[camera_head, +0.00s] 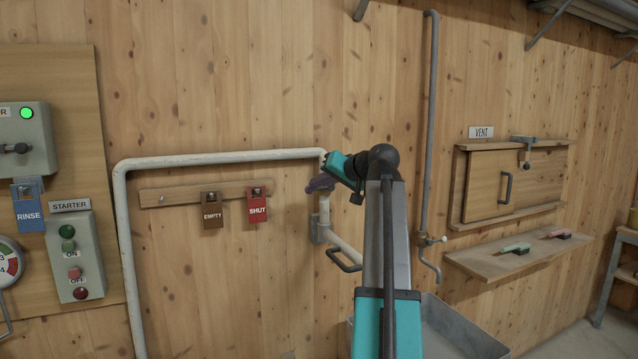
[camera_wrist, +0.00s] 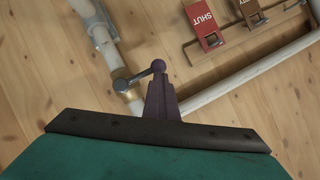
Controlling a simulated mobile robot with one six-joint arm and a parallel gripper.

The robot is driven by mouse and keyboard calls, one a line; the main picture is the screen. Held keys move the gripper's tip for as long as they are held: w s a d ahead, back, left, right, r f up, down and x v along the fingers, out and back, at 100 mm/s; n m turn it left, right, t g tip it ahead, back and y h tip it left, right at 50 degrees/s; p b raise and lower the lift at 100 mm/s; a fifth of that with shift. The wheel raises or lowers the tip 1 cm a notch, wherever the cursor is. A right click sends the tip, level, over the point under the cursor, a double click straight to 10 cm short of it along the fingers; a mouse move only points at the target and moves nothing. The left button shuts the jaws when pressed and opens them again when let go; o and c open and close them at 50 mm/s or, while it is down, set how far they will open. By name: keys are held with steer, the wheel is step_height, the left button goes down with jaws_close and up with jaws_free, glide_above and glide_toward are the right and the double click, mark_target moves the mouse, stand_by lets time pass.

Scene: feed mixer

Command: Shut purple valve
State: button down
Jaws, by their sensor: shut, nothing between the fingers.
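The valve (camera_wrist: 138,76) sits on the white pipe in the wrist view. Its short dark, purplish lever ends in a round ball knob and stands about crosswise to the pipe. A brass-coloured part shows below its pivot. My gripper (camera_wrist: 160,82) has its purple fingers shut, with their tips at the ball knob. I cannot tell whether they touch it. In the head view, my gripper (camera_head: 312,187) reaches left to the upright pipe under the bend, and its fingers and arm hide most of the valve there.
The white pipe (camera_head: 230,157) runs along the wooden wall. A rail with EMPTY (camera_head: 213,214) and SHUT (camera_head: 257,209) tags hangs left of the valve. A dark handle (camera_head: 343,262) and a grey bin (camera_head: 455,330) lie below. A grey pipe (camera_head: 430,130) stands right of my arm.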

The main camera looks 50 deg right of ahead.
steer(key=shift+d, duration=0.15)
steer(key=w+d+r+v, duration=0.1)
steer(key=r+v, duration=0.1)
steer(key=v, duration=1)
steer(key=shift+s+r, duration=0.4)
steer(key=shift+s, duration=0.05)
steer(key=shift+a+r, duration=0.1)
